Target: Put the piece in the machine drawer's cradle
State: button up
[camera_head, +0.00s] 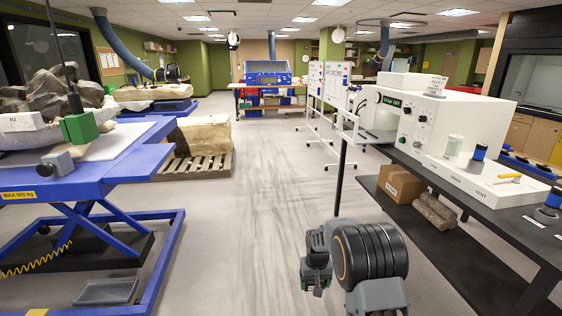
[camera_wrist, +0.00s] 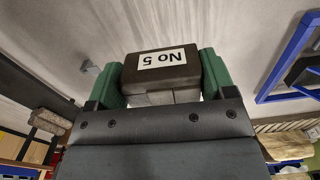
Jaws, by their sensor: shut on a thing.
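The piece (camera_wrist: 148,82) is a dark block with a white label reading "No 5", upside down in the wrist view. My gripper (camera_wrist: 162,72) is shut on it, with one green finger against each side. The underside and far faces of the piece are hidden. In the head view my arm is folded low at the bottom centre, and I cannot make out the piece there. The machine (camera_head: 404,127) is a white box with a small green display on the dark bench at right. Its drawer (camera_head: 349,128) seems to stick out at its left end; the cradle cannot be made out.
A blue lift table (camera_head: 100,170) with rocks stands at left. A pallet (camera_head: 195,166) with a large block is behind it. The dark bench (camera_head: 470,197) runs along the right, with a cardboard box (camera_head: 400,184) beneath. The floor aisle (camera_head: 260,170) between is clear.

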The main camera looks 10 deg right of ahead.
aim_at(366, 136)
jog(key=i, duration=3.15)
jog(key=z, duration=1.35)
